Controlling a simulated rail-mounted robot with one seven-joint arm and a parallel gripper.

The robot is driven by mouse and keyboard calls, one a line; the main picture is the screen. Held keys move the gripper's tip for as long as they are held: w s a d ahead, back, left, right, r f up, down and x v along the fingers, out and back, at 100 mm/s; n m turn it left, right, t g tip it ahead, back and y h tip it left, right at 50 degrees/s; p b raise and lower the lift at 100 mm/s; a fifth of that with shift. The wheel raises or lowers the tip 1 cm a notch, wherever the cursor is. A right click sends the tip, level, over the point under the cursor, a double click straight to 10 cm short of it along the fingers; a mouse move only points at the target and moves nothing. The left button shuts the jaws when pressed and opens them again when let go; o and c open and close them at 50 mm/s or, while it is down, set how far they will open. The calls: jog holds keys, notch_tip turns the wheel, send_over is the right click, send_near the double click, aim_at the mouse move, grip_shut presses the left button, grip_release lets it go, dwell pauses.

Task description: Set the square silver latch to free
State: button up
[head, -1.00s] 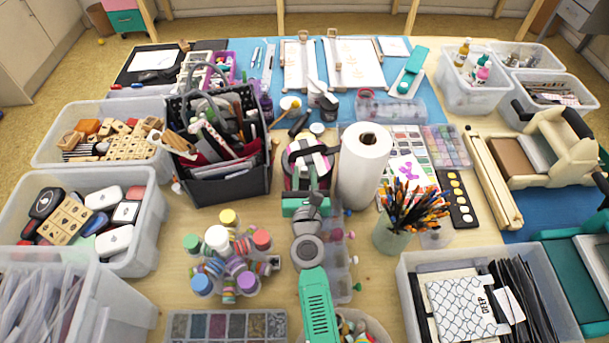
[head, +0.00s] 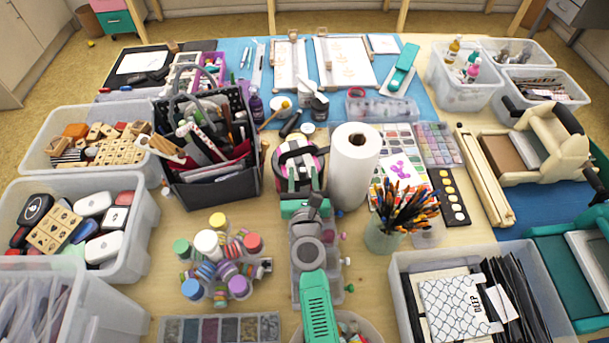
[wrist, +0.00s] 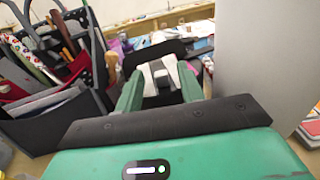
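A round black, pink and white object (head: 300,160) stands on the table just beyond my gripper (head: 304,196) in the head view. In the wrist view, a dark panel with a small silver-white piece (wrist: 158,72) on it lies straight ahead. This piece may be the latch, but its label and setting are too small to read. My gripper's two green fingers (wrist: 159,92) stand apart, one on each side of the silver-white piece. I cannot tell whether they touch it.
A dark tool caddy (head: 212,185) stands close on the left and a paper towel roll (head: 352,170) close on the right. A pencil cup (head: 382,238) is at the right front. A cluster of colourful-capped jars (head: 215,262) is at the left front.

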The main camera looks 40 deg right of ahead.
jog(key=p+v, duration=0.2)
jog(key=v, duration=0.6)
jog(key=shift+p, duration=0.4)
jog(key=shift+w, duration=0.1)
